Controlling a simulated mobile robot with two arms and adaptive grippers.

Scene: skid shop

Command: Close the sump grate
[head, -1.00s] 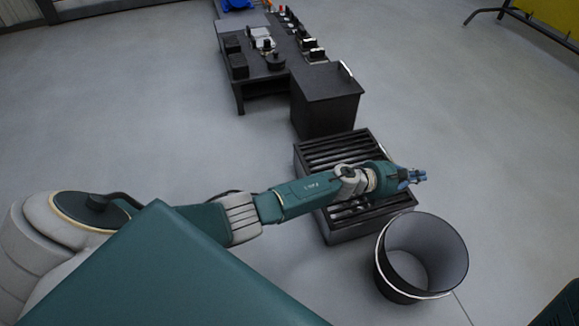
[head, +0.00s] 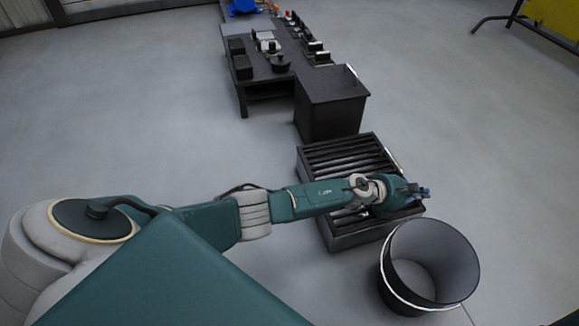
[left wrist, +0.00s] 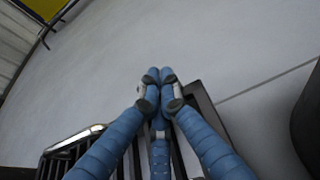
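The sump grate (head: 345,156) is a black slatted panel on top of a dark low box (head: 350,237) in the head view. It looks about flat there, but my arm hides part of it and I cannot tell its exact angle. My left gripper (head: 424,192) is at the box's right edge, with its blue fingers reaching past that edge. In the left wrist view the blue fingertips (left wrist: 160,76) meet, with nothing visible between them. Dark slats and frame (left wrist: 198,104) show below and beside the fingers. My right gripper is not in view.
A round black bin (head: 432,262) with a bright rim stands close to the box's front right. A dark cabinet (head: 330,108) and a bench (head: 262,70) with several items stand behind. Open grey floor lies to the left and right.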

